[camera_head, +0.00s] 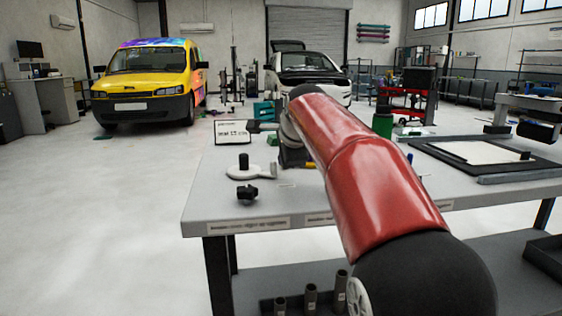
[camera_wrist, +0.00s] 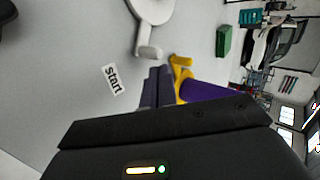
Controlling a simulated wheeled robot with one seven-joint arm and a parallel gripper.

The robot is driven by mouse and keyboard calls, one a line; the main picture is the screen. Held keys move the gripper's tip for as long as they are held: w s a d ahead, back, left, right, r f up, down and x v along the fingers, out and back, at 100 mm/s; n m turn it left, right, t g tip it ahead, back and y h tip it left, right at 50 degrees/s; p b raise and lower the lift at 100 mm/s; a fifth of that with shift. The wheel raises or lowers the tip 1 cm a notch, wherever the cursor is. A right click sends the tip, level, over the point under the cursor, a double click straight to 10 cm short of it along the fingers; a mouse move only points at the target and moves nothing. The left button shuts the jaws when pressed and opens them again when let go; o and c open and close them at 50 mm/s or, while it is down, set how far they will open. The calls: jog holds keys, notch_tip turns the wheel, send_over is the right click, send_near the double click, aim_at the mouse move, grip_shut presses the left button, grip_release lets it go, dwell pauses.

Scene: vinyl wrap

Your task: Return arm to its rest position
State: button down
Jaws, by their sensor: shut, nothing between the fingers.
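My red arm reaches forward over the grey workbench (camera_head: 210,205) in the head view. My gripper is largely hidden behind the arm there. In the wrist view my gripper (camera_wrist: 159,72) shows its two dark fingers together, with nothing between them. Beyond the fingertips lies a pale round-headed tool (camera_wrist: 147,48), which also shows on the bench in the head view (camera_head: 262,172). A yellow-and-purple object (camera_wrist: 205,91) is right beside the fingers; I cannot tell whether they touch it. A white "start" label (camera_wrist: 112,79) lies on the bench.
A small black part (camera_head: 246,192) lies near the bench's front left, with a white sign (camera_head: 232,132) behind it. A green container (camera_head: 382,125) and a black-framed board (camera_head: 485,152) are to the right. A yellow van (camera_head: 150,85) stands behind; the floor at left is clear.

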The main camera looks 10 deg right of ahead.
jog(key=a+v, duration=0.2)
jog(key=v, duration=0.5)
jog(key=s+d+f+n+g, duration=0.2)
jog(key=s+f+n, duration=0.6)
jog(key=s+f, duration=0.5)
jog(key=s+d+f+n+g+h, duration=0.1)
jog(key=s+d+f+n, duration=0.2)
jog(key=s+f+n, duration=0.5)
jog(key=s+f, duration=0.5)
jog(key=s, duration=0.6)
jog(key=shift+f+n+g, duration=0.2)
jog(key=shift+n+g, duration=0.2)
